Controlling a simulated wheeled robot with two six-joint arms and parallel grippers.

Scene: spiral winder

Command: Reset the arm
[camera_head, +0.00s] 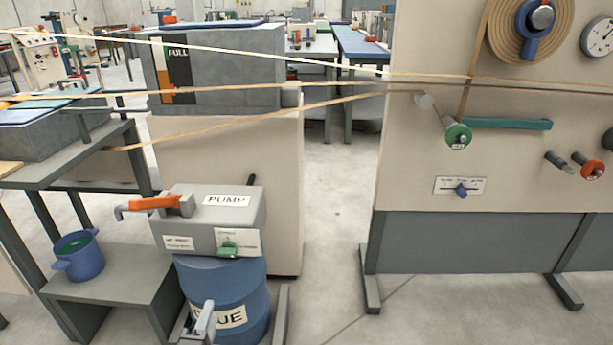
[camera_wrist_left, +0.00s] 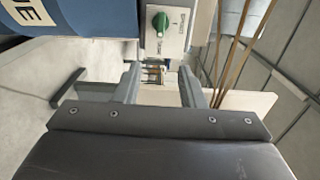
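My left gripper (camera_head: 205,318) is low in front of the blue glue drum (camera_head: 227,285), at the bottom of the head view. In the left wrist view my left gripper (camera_wrist_left: 158,86) has its two fingers apart with nothing between them. The drum (camera_wrist_left: 75,18) and the pump's green knob (camera_wrist_left: 160,21) lie beyond the fingers, apart from them. My right gripper is in neither view.
The grey pump (camera_head: 245,200) with an orange lever (camera_head: 155,203) sits on the drum. Paper strips (camera_head: 330,85) run across to the winder panel (camera_head: 410,160). A blue bucket (camera_head: 80,260) stands on a low shelf at left. The floor (camera_head: 335,260) between is clear.

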